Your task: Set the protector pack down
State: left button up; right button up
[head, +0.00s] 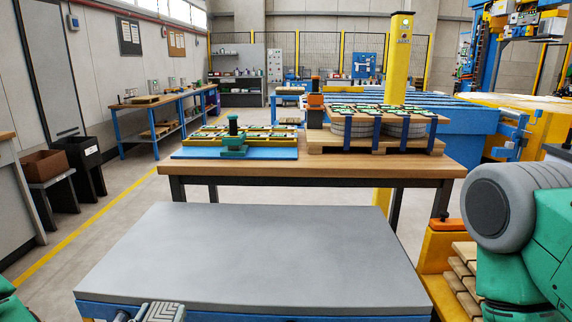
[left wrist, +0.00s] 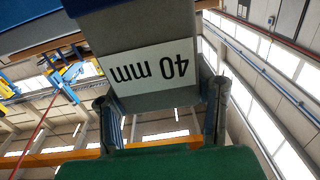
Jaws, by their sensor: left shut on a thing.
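In the left wrist view a grey pack (left wrist: 150,95) with a white "40 mm" label, seen upside down, sits between the fingers of my left gripper (left wrist: 160,120). It seems to be the protector pack. The fingers are shut on it, and its far part runs out of the top of the picture. In the head view only part of my left gripper (head: 155,312) shows at the bottom edge, by the front of a grey-topped table (head: 250,255). The pack cannot be made out there. My right gripper is out of view; only part of my right arm shows.
The grey tabletop is bare. Behind it, a wooden bench (head: 310,178) carries a blue board (head: 200,153) with yellow pieces and a green tool (head: 233,140). Strapped coils (head: 360,128) rest on a pallet (head: 385,147). A yellow stand (head: 437,250) with stacked wood is at right.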

pick_arm(q)
jog(key=shift+r, duration=0.45)
jog(key=shift+d, duration=0.1)
